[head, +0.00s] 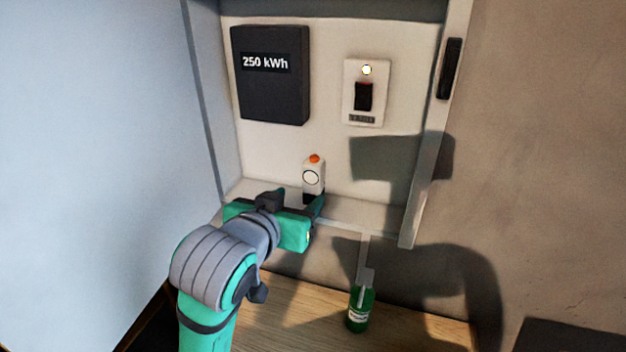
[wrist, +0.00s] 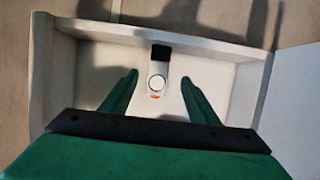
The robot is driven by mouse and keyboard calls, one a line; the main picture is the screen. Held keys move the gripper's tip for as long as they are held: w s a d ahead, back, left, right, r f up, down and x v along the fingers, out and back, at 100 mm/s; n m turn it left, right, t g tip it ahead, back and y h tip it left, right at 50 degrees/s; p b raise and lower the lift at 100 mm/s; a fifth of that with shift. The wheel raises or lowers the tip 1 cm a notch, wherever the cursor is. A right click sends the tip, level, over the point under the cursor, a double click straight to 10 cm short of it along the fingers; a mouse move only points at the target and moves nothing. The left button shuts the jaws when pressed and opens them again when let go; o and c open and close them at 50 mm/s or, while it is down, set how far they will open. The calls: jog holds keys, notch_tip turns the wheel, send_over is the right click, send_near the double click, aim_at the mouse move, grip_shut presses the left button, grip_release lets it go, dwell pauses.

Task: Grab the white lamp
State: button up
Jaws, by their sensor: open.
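The white lamp (head: 313,178) is a small upright body with an orange top and a round ringed face. It stands on the floor of a shallow open wall cabinet, and its lower part is partly hidden by my gripper in the head view. In the wrist view the lamp (wrist: 157,83) shows between and ahead of the two fingers. My gripper (head: 295,201) is at the cabinet's front, just before the lamp. In the wrist view my gripper (wrist: 158,88) is open, with one finger on each side and a gap to the lamp on both sides.
The cabinet (head: 408,215) has a raised frame and a dark handle on its right. A black meter box (head: 270,78) and a switch plate (head: 366,92) are on its back wall. A green bottle (head: 359,310) stands on the wooden surface (head: 290,312) below.

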aim_at(311, 187)
jog(key=x, duration=0.5)
jog(key=shift+r+x, duration=0.15)
jog(key=shift+x, duration=1.3)
jog(key=shift+r+x, duration=0.1)
jog(key=shift+x, duration=1.4)
jog(key=shift+d, duration=0.1)
jog(key=shift+c, duration=0.6)
jog(key=c, duration=1.1)
